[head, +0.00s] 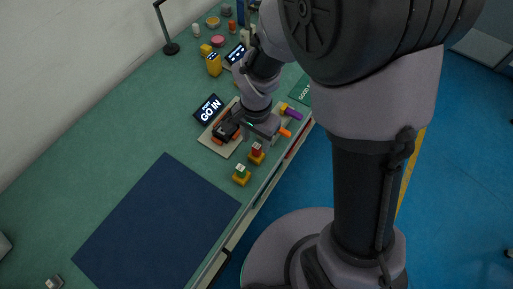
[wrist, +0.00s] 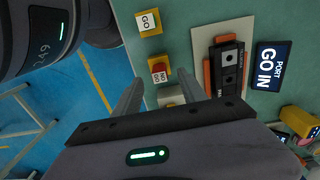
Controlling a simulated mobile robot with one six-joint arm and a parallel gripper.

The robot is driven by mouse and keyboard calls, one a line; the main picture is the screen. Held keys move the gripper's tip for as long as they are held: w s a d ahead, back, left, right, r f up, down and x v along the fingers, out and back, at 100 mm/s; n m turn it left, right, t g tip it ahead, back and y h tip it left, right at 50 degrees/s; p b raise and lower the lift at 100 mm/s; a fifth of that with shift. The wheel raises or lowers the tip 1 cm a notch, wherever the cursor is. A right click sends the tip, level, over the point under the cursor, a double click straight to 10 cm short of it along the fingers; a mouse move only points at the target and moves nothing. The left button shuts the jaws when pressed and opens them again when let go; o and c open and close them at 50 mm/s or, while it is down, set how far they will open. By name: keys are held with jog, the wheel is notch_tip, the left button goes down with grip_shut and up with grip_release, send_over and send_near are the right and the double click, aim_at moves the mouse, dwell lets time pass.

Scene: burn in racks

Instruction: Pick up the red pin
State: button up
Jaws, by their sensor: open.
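The only small red upright piece is a block marked NO GO (wrist: 159,69) with a pale top label. It sits in a yellow base near the table edge and also shows in the head view (head: 257,148). I see no other red pin. My gripper (wrist: 158,98) is open, with its two fingers apart and nothing held between them. The red piece lies just beyond the fingertips in the wrist view, apart from them. In the head view my gripper is beside the red piece, on its far side.
A black device with orange sides (wrist: 227,68) lies on a pale board beside a GO IN sign (wrist: 271,66). A pale-topped piece (wrist: 171,96) is partly hidden by my gripper. A dark blue mat (head: 155,225) is bare.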

aim_at(257, 145)
notch_tip(257, 145, down, 4)
jog(key=shift+d+r+b, duration=0.1)
jog(key=shift+b, duration=0.6)
jog(key=shift+r, duration=0.1)
grip_shut()
